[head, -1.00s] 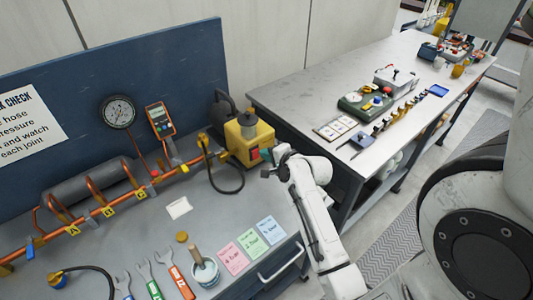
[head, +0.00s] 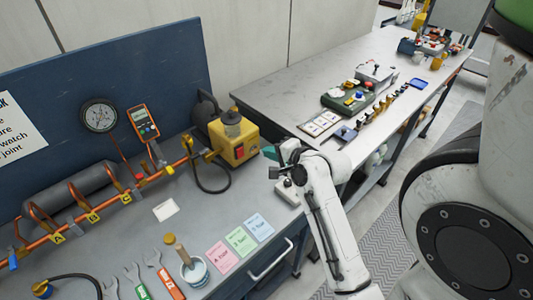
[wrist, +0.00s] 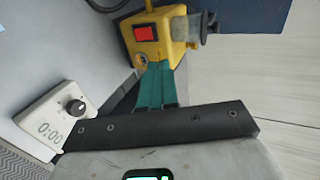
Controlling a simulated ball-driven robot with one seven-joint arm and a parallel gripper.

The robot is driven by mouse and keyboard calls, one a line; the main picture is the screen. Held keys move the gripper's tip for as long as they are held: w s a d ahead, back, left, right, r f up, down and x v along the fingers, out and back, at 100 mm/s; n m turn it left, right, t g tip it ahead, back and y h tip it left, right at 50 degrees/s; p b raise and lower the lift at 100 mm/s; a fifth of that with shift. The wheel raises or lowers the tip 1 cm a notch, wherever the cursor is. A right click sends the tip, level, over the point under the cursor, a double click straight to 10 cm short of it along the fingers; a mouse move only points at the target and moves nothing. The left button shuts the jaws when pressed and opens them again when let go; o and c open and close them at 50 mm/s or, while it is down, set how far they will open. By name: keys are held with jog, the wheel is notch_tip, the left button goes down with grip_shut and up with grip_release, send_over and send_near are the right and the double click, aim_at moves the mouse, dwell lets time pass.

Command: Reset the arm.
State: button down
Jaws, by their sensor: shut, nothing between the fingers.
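My gripper (head: 271,153) is at the end of my white arm, above the right end of the grey bench, just right of the yellow pump unit. In the wrist view its teal fingers (wrist: 157,84) are together with nothing between them. The fingers point towards the yellow pump unit (wrist: 152,42), which has a red switch; they look apart from it, though the exact gap is hard to tell. The yellow unit also shows in the head view (head: 234,140).
A white timer (wrist: 57,121) reading 0:00 lies on the bench near my gripper. The bench (head: 150,240) holds copper piping, a gauge (head: 100,115), wrenches, a cup (head: 194,271) and coloured cards. A second table (head: 300,85) with tools and small devices stands behind right.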

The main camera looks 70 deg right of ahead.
dwell(0.6)
jog(key=a+f+n+g+y, duration=0.2)
jog(key=a+f+n, duration=0.1)
jog(key=a+n, duration=0.2)
jog(key=a+f+n+g+y, duration=0.2)
jog(key=a+f+n, duration=0.2)
jog(key=a, duration=0.6)
jog(key=a+f+n+g+y, duration=0.2)
jog(key=a+f+n, duration=0.2)
jog(key=a+n, duration=0.3)
jog(key=shift+w+a+f+n+g+y, duration=0.15)
jog(key=shift+w+a+n+g+y, duration=0.05)
jog(key=shift+a+n+g+y, duration=0.15)
jog(key=s+a+f+n+g, duration=0.1)
jog(key=s+a+n+g, duration=0.2)
jog(key=s+a+n, duration=0.2)
jog(key=shift+s+a+f+n, duration=0.3)
jog(key=shift+s+n, duration=0.1)
jog(key=shift+n, duration=0.45)
jog(key=shift+d+g, duration=0.1)
jog(key=shift+g, duration=0.15)
